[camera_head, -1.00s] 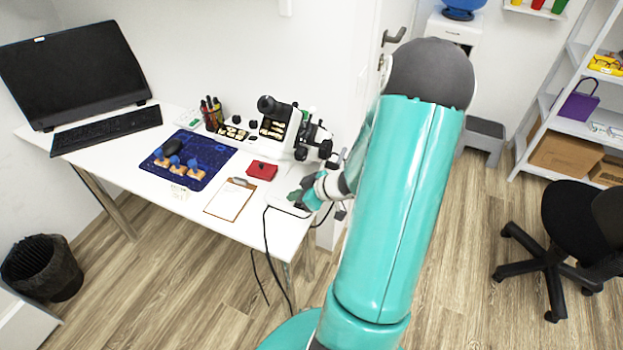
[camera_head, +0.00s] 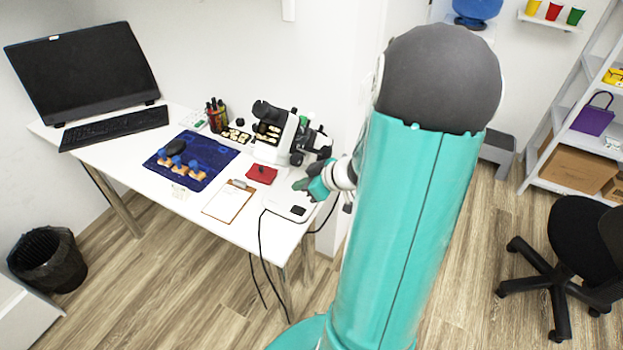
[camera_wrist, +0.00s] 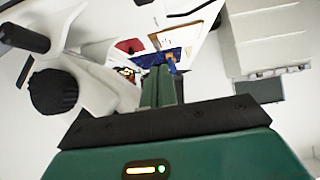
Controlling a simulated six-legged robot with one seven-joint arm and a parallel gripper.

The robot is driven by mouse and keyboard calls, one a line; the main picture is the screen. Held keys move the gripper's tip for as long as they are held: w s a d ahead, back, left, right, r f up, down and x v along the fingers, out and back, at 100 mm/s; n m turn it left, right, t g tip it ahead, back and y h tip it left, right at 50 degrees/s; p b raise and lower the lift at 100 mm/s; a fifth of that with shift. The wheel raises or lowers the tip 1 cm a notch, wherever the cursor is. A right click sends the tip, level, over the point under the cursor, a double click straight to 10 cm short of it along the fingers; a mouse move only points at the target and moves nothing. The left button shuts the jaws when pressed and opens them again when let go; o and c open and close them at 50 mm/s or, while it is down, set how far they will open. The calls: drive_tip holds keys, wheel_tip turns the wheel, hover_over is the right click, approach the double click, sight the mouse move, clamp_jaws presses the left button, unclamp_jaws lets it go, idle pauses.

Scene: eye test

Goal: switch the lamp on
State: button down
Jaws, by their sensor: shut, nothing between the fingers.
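At the near right end of the desk, a flat white base (camera_head: 283,203) with a black switch patch (camera_head: 298,211) on top and a black cord looks like the lamp's base. I cannot make out the lamp's head or whether it is lit. My gripper (camera_head: 303,185) is just above and behind this base in the head view, apart from the black patch as far as I can tell. In the wrist view my gripper's green fingers (camera_wrist: 158,88) are together with nothing between them. The switch is not identifiable there.
A white microscope (camera_head: 270,150) stands behind and left of my gripper; its dark knob (camera_wrist: 52,92) is close in the wrist view. A red item (camera_head: 262,174), a clipboard (camera_head: 228,202) and a blue mat (camera_head: 217,158) lie left. Black cords hang off the front edge.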

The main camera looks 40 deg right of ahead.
drive_tip(key=shift+s+d+r, duration=0.2)
drive_tip(key=shift+s+r, duration=0.3)
drive_tip(key=shift+r, duration=0.3)
drive_tip(key=shift+s+d+r, duration=0.15)
drive_tip(key=shift+s+r, duration=0.35)
drive_tip(key=shift+r, duration=0.25)
